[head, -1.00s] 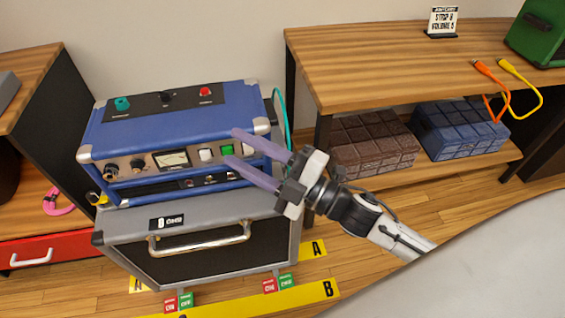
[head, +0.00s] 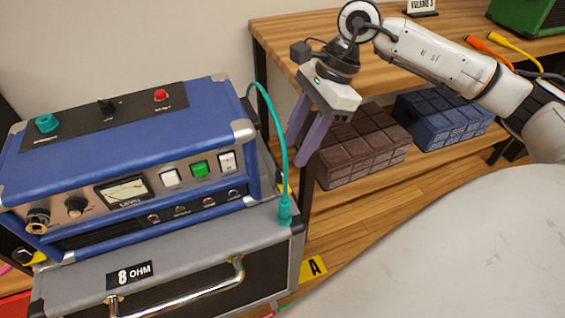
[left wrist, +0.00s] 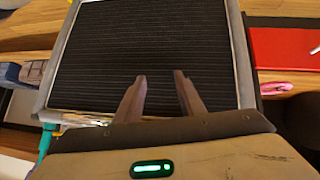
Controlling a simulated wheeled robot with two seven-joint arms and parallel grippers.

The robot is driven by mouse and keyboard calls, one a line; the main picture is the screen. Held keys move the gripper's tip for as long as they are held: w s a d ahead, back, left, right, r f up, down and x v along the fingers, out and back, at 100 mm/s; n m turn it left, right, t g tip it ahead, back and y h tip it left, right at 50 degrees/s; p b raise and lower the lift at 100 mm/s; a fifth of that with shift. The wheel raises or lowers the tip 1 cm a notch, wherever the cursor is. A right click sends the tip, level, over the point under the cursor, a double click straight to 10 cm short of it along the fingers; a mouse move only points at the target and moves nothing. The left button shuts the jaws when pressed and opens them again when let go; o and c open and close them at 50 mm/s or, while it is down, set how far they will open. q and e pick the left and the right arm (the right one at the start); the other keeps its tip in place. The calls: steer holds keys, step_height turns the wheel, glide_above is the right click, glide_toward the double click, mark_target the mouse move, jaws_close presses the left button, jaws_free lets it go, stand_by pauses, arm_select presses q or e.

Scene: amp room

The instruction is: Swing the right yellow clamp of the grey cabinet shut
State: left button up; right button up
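The grey cabinet (head: 190,250), labelled 8 OHM, stands under the blue amplifier (head: 130,135) in the head view. The right yellow clamp (head: 289,188) shows only as a small yellow piece at the cabinet's right side, mostly hidden by the teal plug; I cannot tell its angle. The left yellow clamp (head: 38,258) is partly seen at the left. My right gripper (head: 297,163) points down, open and empty, just right of the teal cable and above the right clamp. My left gripper (left wrist: 160,77) is open and empty before the cabinet's dark grille (left wrist: 150,45) in the left wrist view.
The teal cable (head: 280,125) arcs down to a teal plug (head: 285,210) at the cabinet's right edge. A wooden shelf unit (head: 275,45) with brown (head: 362,150) and blue (head: 440,120) blocks stands close behind the right gripper. A red drawer (left wrist: 280,55) shows in the left wrist view.

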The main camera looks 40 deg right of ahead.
mark_target(283, 171)
steer(key=b+x, duration=0.1)
steer(key=x, duration=0.5)
steer(key=shift+a+f, duration=0.25)
steer(key=shift+f, duration=0.1)
jaws_close()
